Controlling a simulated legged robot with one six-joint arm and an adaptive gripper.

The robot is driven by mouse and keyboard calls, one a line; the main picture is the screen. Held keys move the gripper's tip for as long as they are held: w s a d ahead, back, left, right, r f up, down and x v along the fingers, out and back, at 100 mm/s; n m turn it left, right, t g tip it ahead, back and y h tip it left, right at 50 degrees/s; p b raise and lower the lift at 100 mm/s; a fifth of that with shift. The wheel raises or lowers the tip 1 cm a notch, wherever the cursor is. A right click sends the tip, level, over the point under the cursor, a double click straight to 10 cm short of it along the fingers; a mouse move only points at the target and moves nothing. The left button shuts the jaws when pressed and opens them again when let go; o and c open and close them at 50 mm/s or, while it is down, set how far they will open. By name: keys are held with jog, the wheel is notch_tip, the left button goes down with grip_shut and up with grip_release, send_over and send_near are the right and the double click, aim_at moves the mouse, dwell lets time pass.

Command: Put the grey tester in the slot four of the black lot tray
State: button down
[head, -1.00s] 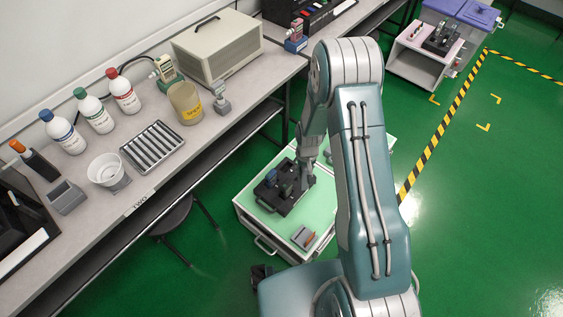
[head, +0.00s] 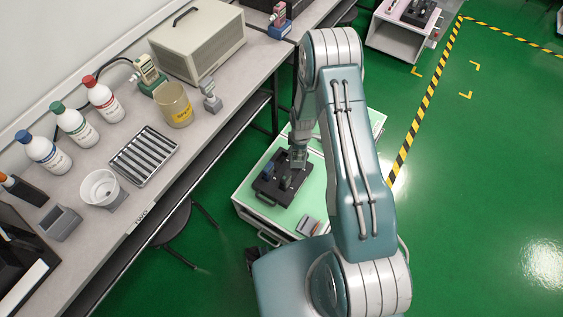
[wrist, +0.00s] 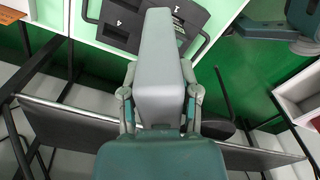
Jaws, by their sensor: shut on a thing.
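The black lot tray (head: 262,190) lies on the green-topped cart in the head view. A few small testers stand in it. My gripper (head: 298,158) is above the tray's far end in the head view. In the wrist view my gripper (wrist: 159,92) is shut on the grey tester (wrist: 160,55), one finger on each side of its smooth grey body. Part of the black tray (wrist: 115,30) shows behind the tester, with white slot marks too unclear to read surely. The tester hides part of the tray, and I cannot tell whether it touches it.
A small grey and reddish object (head: 308,226) lies on the cart (head: 240,205) near its front edge. The bench at left holds bottles, a ribbed tray (head: 145,153), a yellow-labelled beaker (head: 175,105) and a beige case (head: 197,43). A stool (head: 172,222) stands under the bench.

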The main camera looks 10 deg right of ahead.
jog(key=n, duration=0.1)
jog(key=f+n, duration=0.1)
jog(key=shift+w+d+n, duration=0.1)
jog(key=shift+d+n, duration=0.2)
jog(key=shift+n, duration=0.1)
jog(key=n, duration=0.1)
jog(key=d+f+n, duration=0.1)
jog(key=n, duration=0.1)
jog(key=shift+d+f+n, duration=0.25)
jog(key=shift+f+n, duration=0.05)
jog(key=shift+n, duration=0.1)
jog(key=n, duration=0.1)
jog(key=f+n, duration=0.1)
jog(key=shift+w+d+n, duration=0.1)
jog(key=shift+d+n, duration=0.2)
jog(key=w+a+f+n, duration=0.1)
jog(key=w+a+f, duration=0.2)
jog(key=w+f, duration=0.3)
jog(key=w+a+f+n, duration=0.2)
jog(key=w+a+f, duration=0.1)
jog(key=w+f, duration=0.3)
jog(key=shift+w+f, duration=0.2)
jog(key=shift+f, duration=0.9)
jog(key=shift+f, duration=0.1)
